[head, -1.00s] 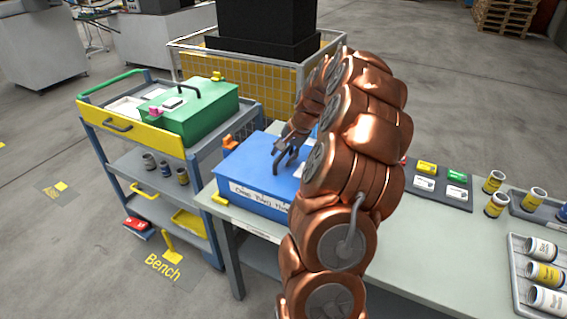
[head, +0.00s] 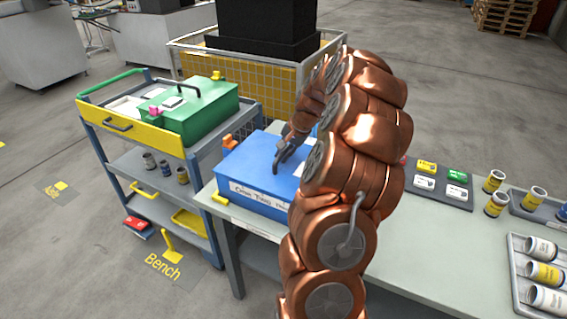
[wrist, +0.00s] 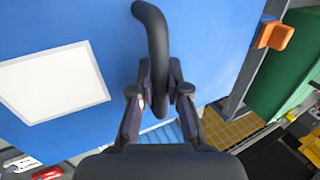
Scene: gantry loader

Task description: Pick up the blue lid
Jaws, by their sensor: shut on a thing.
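The blue lid (head: 245,162) lies flat on a box with a handwritten white label, on the near left end of the bench. In the wrist view the blue lid (wrist: 210,50) fills most of the picture, with a white square panel at left and a dark curved handle (wrist: 152,35). My gripper (head: 277,172) reaches down over the lid. In the wrist view my gripper (wrist: 160,95) has its two fingers closed around the end of the handle. My arm hides the right part of the lid in the head view.
A green box (head: 205,115) with a black handle stands on the trolley (head: 125,130) at left. An orange block (head: 228,141) sits at the lid's back left. Labelled cans (head: 497,204) and a dark card tray (head: 440,193) are on the bench (head: 415,240) at right.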

